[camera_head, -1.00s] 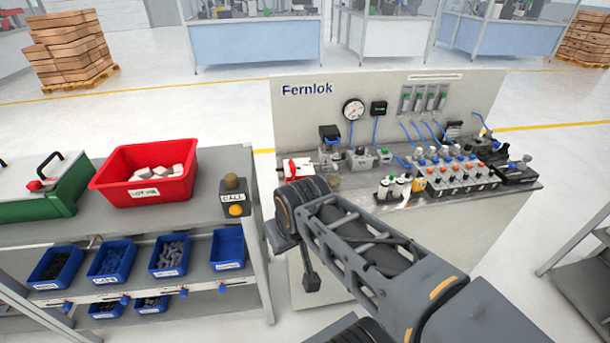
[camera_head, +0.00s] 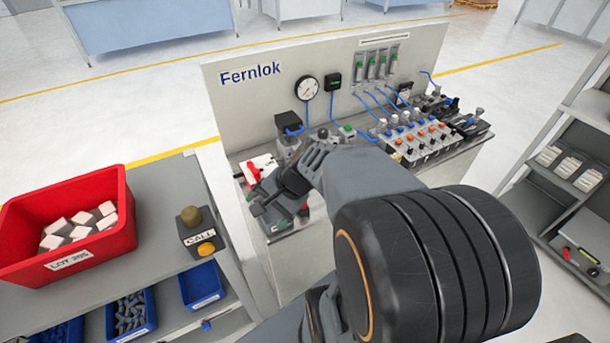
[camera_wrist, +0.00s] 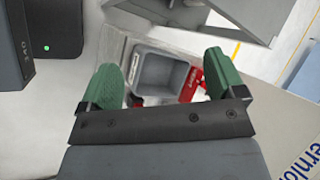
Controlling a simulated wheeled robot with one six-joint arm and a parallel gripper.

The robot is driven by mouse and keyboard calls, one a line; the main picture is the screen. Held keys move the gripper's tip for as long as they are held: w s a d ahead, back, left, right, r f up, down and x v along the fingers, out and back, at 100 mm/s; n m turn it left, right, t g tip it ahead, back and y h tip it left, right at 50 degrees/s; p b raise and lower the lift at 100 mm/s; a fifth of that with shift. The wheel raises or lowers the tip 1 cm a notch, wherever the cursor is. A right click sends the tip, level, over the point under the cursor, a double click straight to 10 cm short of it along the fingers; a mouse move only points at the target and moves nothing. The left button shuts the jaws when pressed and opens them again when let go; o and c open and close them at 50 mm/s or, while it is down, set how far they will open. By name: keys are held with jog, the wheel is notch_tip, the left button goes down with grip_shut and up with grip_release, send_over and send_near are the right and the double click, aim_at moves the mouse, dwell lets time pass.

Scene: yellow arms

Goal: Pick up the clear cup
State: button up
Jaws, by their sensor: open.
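In the wrist view, a small square grey open-topped container (camera_wrist: 162,74) with a pale rim shows between the two green fingers of my gripper (camera_wrist: 160,64). A faint see-through outline surrounds it; I cannot tell whether this is the clear cup. My gripper is open, with a wide gap and nothing pinched between the fingers. In the head view, my gripper (camera_head: 278,202) is over the front left of the Fernlok bench (camera_head: 225,130). My arm and gripper hide that part of the bench top, and I cannot make out the clear cup there.
A red-and-white item (camera_head: 258,168) lies left of my gripper. Dark fittings (camera_head: 290,125) and the upright panel stand behind. A red bin (camera_head: 110,240) and a call button box (camera_head: 195,232) are on the left bench. Shelving (camera_head: 575,160) stands at right.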

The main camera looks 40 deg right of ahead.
jog(key=w+d+f+m+t+h, duration=0.1)
jog(key=d+f+m+t, duration=0.15)
jog(key=d+m, duration=0.45)
jog(key=w+d+f+m+t+h+b, duration=0.1)
jog(key=d+f+m+t+h, duration=0.1)
jog(key=d+m+t, duration=0.4)
jog(key=w+d+f+m+t+h, duration=0.1)
jog(key=d+f+m, duration=0.1)
jog(key=d+m, duration=0.65)
jog(key=shift+m+h, duration=0.6)
jog(key=shift+m, duration=0.25)
jog(key=x, duration=0.6)
jog(key=shift+w+d+f, duration=0.1)
jog(key=shift+w+f, duration=0.1)
jog(key=shift+w, duration=0.15)
jog(key=shift+p+x, duration=0.6)
jog(key=shift+x, duration=2.45)
jog(key=c, duration=1)
